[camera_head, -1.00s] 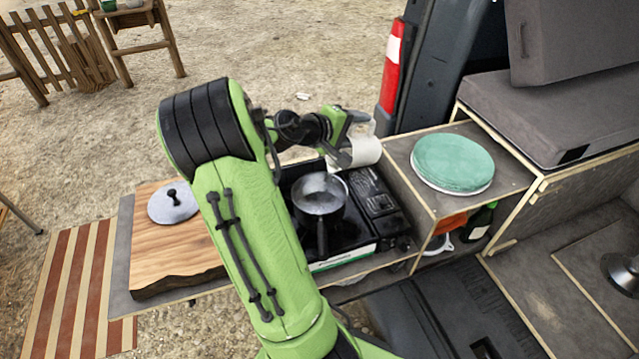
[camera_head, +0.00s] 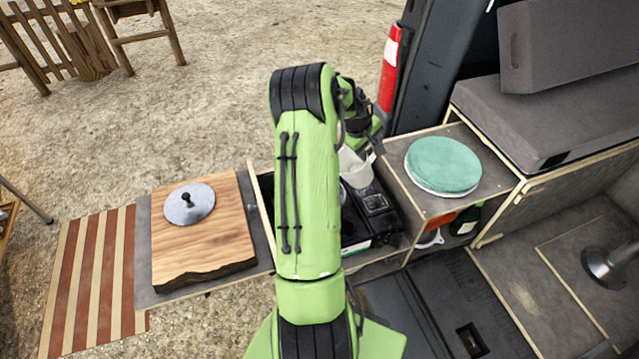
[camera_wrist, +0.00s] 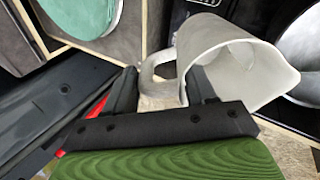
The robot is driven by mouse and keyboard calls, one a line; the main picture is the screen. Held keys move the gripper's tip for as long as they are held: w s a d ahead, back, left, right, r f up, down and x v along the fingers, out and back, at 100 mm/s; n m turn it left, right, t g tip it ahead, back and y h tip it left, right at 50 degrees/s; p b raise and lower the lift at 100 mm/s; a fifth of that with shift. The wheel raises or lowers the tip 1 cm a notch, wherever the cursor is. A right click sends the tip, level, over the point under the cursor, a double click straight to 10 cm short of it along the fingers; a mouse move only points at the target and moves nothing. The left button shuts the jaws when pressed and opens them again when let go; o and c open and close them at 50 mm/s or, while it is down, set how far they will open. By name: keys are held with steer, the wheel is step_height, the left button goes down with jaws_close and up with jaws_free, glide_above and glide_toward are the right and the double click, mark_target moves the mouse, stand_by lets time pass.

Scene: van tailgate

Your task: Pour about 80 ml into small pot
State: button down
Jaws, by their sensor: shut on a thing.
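A white jug (camera_head: 355,172) with a spout and a loop handle is over the stove area in the head view. In the wrist view the jug (camera_wrist: 245,70) has its open mouth toward the camera and its spout to the right. My gripper (camera_wrist: 160,90) is shut on the jug's handle. The small pot (camera_wrist: 303,52) shows only in part at the right edge of the wrist view, close to the spout. In the head view my arm hides most of the pot. I cannot make out a stream or the liquid level.
A camp stove (camera_head: 376,205) is under the jug, partly behind my arm. A wooden board (camera_head: 225,235) with a grey lid (camera_head: 189,204) lies to the left. A green round plate stack (camera_head: 443,163) sits on the cabinet to the right, near the van's side.

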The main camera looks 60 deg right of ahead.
steer(key=d+y+p, duration=0.1)
steer(key=s+d+f+t+y+p, duration=0.1)
steer(key=p, duration=0.1)
steer(key=shift+s+d+f, duration=0.2)
steer(key=shift+d, duration=0.15)
steer(key=shift+s+d+f+t+y+p, duration=0.2)
steer(key=shift+d+f+t+y+p, duration=0.1)
steer(key=shift+d+f+y+p, duration=0.3)
steer(key=shift+s+d+f+t+y, duration=0.2)
steer(key=shift+d+f+t+y, duration=0.15)
steer(key=shift+f+y, duration=0.3)
step_height(320, 180, up, 7)
steer(key=p, duration=0.1)
